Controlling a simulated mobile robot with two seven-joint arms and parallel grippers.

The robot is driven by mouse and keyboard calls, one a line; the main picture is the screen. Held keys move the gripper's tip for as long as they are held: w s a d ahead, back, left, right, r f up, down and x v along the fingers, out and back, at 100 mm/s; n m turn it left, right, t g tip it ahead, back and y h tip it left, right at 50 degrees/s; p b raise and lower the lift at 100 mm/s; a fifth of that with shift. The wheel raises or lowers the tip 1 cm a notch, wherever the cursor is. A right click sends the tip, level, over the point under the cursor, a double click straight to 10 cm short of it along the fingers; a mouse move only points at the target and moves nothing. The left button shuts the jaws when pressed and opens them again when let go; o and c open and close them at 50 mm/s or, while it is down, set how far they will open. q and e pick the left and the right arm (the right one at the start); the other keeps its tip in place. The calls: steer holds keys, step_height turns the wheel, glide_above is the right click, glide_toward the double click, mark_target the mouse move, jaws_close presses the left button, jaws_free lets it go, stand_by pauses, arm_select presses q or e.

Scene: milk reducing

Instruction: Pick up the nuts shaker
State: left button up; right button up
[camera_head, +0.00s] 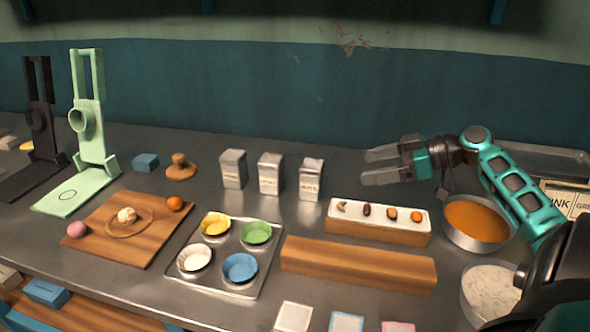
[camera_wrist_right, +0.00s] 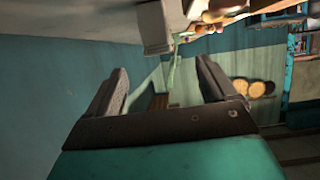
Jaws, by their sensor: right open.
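Three grey box-shaped shakers stand upright in a row at the back of the counter: a left one (camera_head: 233,169), a middle one (camera_head: 270,174) and a right one (camera_head: 311,179). The right one's label may read nuts, but the print is too small to be sure. My right gripper (camera_head: 368,166) is open and empty, to the right of the right shaker and apart from it, its fingers pointing left. In the right wrist view the open fingers (camera_wrist_right: 162,78) have a pale box (camera_wrist_right: 154,27) beyond them, likely a shaker. My left gripper is not in view.
A white-topped wooden block (camera_head: 379,222) with small food samples lies below my right gripper. An orange-filled pan (camera_head: 476,222) is right of it. A tray (camera_head: 263,278) with coloured cups, a long wooden block (camera_head: 357,265) and a wooden board (camera_head: 92,236) lie in front.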

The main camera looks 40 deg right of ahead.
mark_target(323, 174)
steer(key=x, duration=0.7)
steer(key=shift+w+a, duration=0.2)
steer(key=x, duration=0.4)
steer(key=shift+w+d+f, duration=0.15)
steer(key=shift+w+d, duration=0.15)
steer(key=shift+w+a+f, duration=0.25)
steer(key=shift+w+a, duration=0.05)
steer(key=shift+w, duration=0.1)
steer(key=shift+c, duration=0.2)
steer(key=c, duration=1)
steer(key=shift+c, duration=0.5)
steer(key=shift+r, duration=0.1)
